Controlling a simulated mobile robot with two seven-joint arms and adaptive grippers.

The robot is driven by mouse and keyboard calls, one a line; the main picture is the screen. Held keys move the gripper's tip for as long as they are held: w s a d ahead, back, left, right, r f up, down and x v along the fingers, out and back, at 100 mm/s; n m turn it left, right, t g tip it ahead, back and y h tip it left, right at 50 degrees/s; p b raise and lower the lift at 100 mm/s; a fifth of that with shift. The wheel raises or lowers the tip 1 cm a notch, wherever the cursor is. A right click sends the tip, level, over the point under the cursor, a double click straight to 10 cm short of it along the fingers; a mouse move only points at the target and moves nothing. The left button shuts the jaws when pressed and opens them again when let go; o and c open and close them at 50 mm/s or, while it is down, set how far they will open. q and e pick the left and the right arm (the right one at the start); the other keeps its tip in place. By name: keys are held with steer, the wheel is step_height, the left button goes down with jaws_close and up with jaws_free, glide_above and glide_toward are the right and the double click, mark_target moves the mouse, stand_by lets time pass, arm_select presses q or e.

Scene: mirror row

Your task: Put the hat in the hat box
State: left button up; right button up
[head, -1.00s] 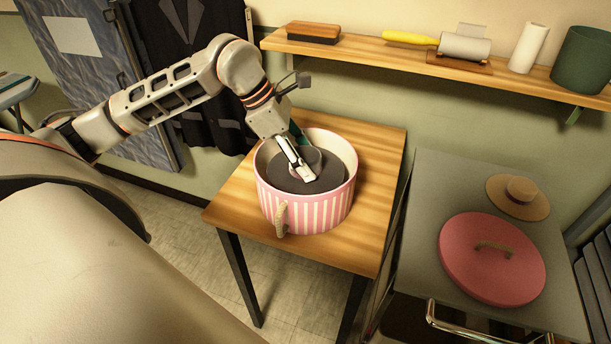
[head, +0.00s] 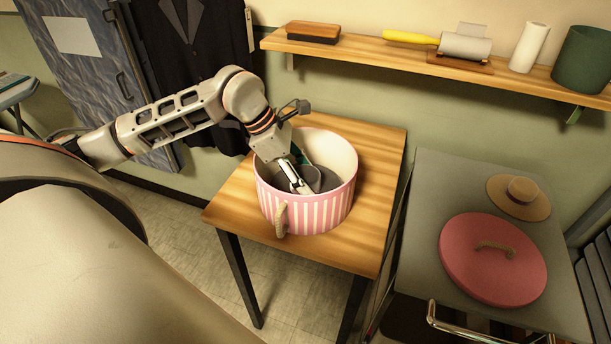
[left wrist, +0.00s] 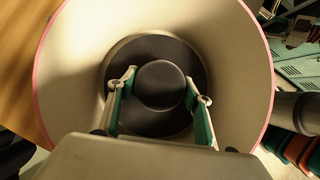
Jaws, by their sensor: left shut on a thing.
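The dark grey hat (head: 314,178) is down inside the round pink-and-white striped hat box (head: 310,208), on the wooden table. In the left wrist view the hat's crown (left wrist: 160,85) faces the camera, with its brim around it, within the box's pale inner wall (left wrist: 80,70). My left gripper (head: 303,187) reaches into the box from above and is shut on the hat's crown, one finger on each side. Whether the brim touches the box floor cannot be told. The pink round lid (head: 492,272) with a rope handle lies on the grey table. My right gripper is not in view.
The wooden table (head: 375,165) has bare room around the box. A wall shelf (head: 380,58) above holds a brush, a lint roller and a green pot.

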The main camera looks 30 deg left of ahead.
arm_select(q)
steer(key=shift+f, duration=0.35)
steer(key=o, duration=1.1)
steer(key=shift+r, duration=0.1)
steer(key=shift+r, duration=0.25)
steer(key=v, duration=1.2)
steer(key=shift+r, duration=0.35)
